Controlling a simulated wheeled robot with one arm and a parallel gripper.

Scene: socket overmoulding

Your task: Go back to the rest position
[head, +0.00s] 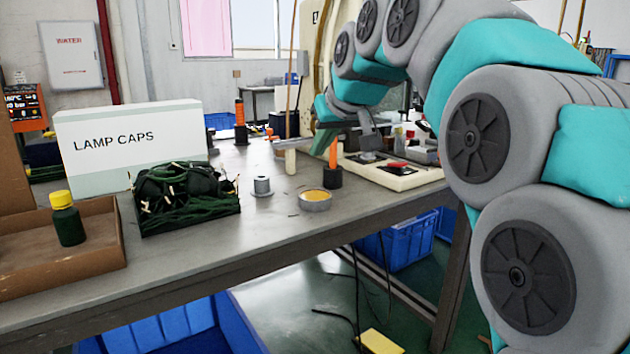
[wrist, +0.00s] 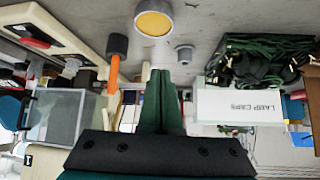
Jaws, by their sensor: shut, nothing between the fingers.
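My gripper (wrist: 160,75) points out over the workbench (head: 215,245), its two dark green fingers pressed together with nothing between them. In the head view my arm reaches in from the right, and my gripper (head: 314,152) is above the back part of the bench, partly hidden by my own wrist. An orange-handled tool with a dark base (head: 333,170) stands near it; whether they touch cannot be told. A round metal dish with yellow contents (head: 315,201) and a small grey spool-like part (head: 262,187) stand on the bench in front.
A tray of dark green cables (head: 188,218), a white LAMP CAPS box (head: 130,145) and a yellow-capped bottle (head: 67,220) in a brown tray (head: 60,267) occupy the left. A cream fixture (head: 395,177) is at the right. The front bench strip is clear; blue crates (head: 398,243) stand below.

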